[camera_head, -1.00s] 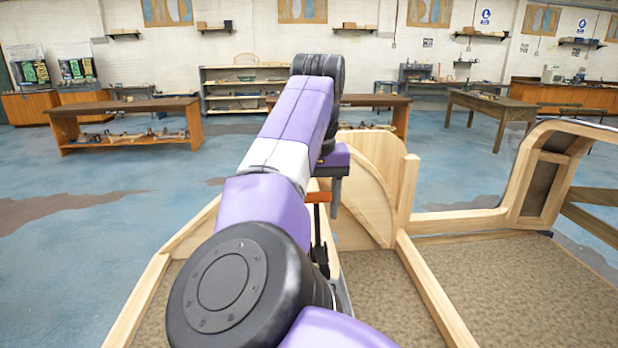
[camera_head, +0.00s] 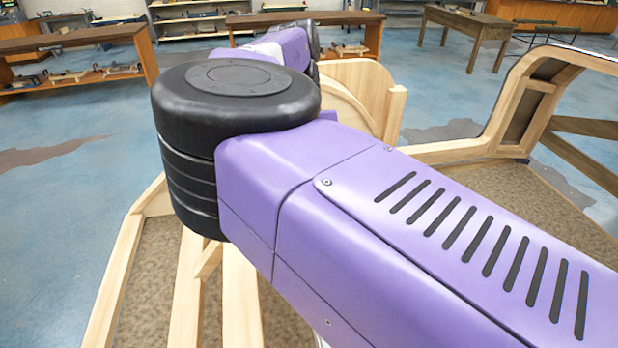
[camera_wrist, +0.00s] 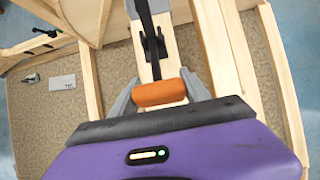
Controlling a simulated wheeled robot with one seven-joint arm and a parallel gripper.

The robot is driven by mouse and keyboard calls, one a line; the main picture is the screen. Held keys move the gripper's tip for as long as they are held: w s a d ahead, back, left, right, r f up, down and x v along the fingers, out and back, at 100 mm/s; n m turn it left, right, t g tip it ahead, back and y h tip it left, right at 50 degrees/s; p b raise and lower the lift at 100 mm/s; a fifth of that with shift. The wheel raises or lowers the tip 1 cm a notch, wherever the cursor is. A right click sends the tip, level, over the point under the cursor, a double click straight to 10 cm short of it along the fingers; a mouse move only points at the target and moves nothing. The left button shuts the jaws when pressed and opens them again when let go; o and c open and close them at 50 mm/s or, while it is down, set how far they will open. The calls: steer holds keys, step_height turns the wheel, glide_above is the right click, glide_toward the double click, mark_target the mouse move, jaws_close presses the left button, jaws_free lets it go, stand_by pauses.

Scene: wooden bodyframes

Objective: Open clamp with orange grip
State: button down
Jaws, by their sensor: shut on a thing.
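The clamp's orange grip (camera_wrist: 160,93) shows in the wrist view, lying crosswise between the two grey fingers of my gripper (camera_wrist: 159,98). The fingers are shut on the grip from both sides. The clamp's black bar (camera_wrist: 147,28) runs up from the grip toward the top of the picture, over a dark clamp base (camera_wrist: 155,50) on a pale wooden beam. In the head view my purple arm hides the gripper and the clamp.
Wooden bodyframe beams (camera_wrist: 91,80) flank the clamp on both sides. A white card (camera_wrist: 63,88) and a small metal piece (camera_wrist: 31,78) lie on the brown floor panel at left. In the head view a curved wooden panel (camera_head: 352,85) stands beyond my arm.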

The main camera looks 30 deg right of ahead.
steer(key=shift+w, duration=0.1)
stand_by(0.4)
steer(key=c, duration=0.5)
jaws_free()
steer(key=shift+f, duration=0.1)
steer(key=shift+v, duration=3.9)
